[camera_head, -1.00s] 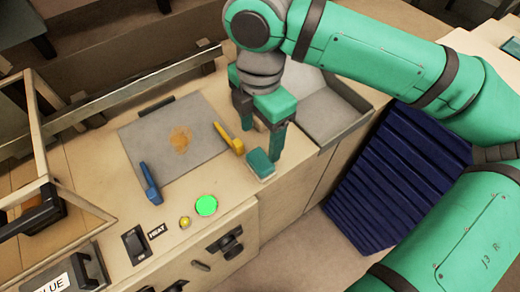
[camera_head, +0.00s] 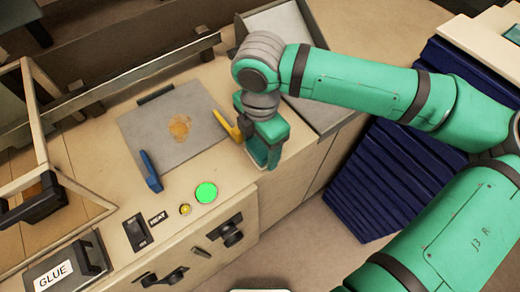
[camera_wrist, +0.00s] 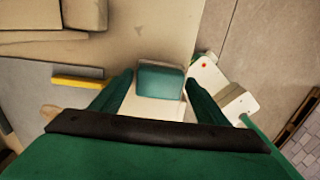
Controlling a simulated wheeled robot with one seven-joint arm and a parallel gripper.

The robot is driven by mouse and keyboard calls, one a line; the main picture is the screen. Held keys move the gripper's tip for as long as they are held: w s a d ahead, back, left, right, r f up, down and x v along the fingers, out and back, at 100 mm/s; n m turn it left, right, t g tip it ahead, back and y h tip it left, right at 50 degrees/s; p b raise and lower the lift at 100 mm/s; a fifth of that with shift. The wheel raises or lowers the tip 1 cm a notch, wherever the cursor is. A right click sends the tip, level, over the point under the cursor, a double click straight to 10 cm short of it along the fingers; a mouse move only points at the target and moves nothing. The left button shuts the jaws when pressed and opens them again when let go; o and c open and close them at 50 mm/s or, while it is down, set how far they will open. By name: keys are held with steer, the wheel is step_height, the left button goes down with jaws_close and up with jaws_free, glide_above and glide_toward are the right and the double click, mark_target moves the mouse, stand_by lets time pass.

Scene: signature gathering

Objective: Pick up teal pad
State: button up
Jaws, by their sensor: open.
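The teal pad (camera_wrist: 160,82) is a small block with a pale edge, lying on the beige counter. In the wrist view it sits between the two fingertips of my gripper (camera_wrist: 159,77), with narrow gaps at both sides. In the head view my gripper (camera_head: 264,160) is low over the counter's front edge, fingers pointing down and open around the pad, which is mostly hidden there. I cannot tell exactly how far down the pad the fingers reach.
A grey plate (camera_head: 190,125) with an orange stain lies left of my gripper. Its yellow handle (camera_head: 226,126) is very close to my gripper; a blue handle (camera_head: 150,171) is farther left. A green lit button (camera_head: 206,193) is nearer the front. A grey tray (camera_head: 318,105) stands behind.

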mark_target(260, 148)
steer(key=c, duration=0.8)
steer(key=shift+c, duration=0.2)
steer(key=shift+r, duration=0.1)
steer(key=shift+r, duration=0.5)
step_height(260, 148, up, 2)
steer(key=shift+r, duration=0.1)
steer(key=s+d+r, duration=0.7)
steer(key=s+r, duration=0.2)
steer(key=s, duration=0.3)
steer(key=shift+r, duration=0.35)
